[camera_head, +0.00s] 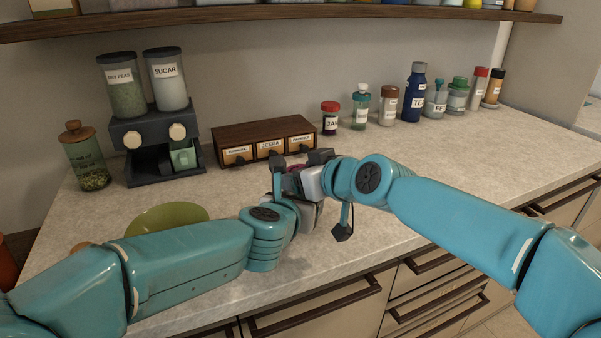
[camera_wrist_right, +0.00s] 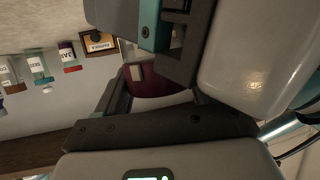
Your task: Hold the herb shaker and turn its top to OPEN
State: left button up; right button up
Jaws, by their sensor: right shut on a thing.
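The herb shaker (camera_wrist_right: 150,82) shows in the right wrist view as a maroon rounded part with a small pale label, partly hidden by gripper parts. In the head view only a sliver of maroon (camera_head: 295,168) shows between my grippers. My right gripper (camera_head: 290,165) is shut on it, above the counter. My left gripper (camera_head: 303,198) is close below and against the same spot, and its dark finger and pale body fill the top of the right wrist view. Its jaws are mostly hidden, so its grip is unclear. The markings on the top cannot be read.
A wooden drawer box (camera_head: 268,138) stands just behind the grippers. A dark dispenser (camera_head: 155,135) with two canisters is at the left, beside a glass jar (camera_head: 85,160). A green bowl (camera_head: 168,214) sits behind my left arm. Several bottles line the wall at right. The right-hand counter is clear.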

jog(key=shift+d+f, duration=0.15)
jog(key=shift+n+g+y, duration=0.4)
jog(key=shift+y, duration=0.1)
jog(key=shift+w+n+g+y, duration=0.1)
jog(key=shift+n+g+y, duration=1.85)
jog(key=shift+n, duration=0.55)
jog(key=shift+g, duration=0.35)
jog(key=o, duration=1)
jog(key=shift+s+a, duration=0.2)
jog(key=shift+a, duration=0.05)
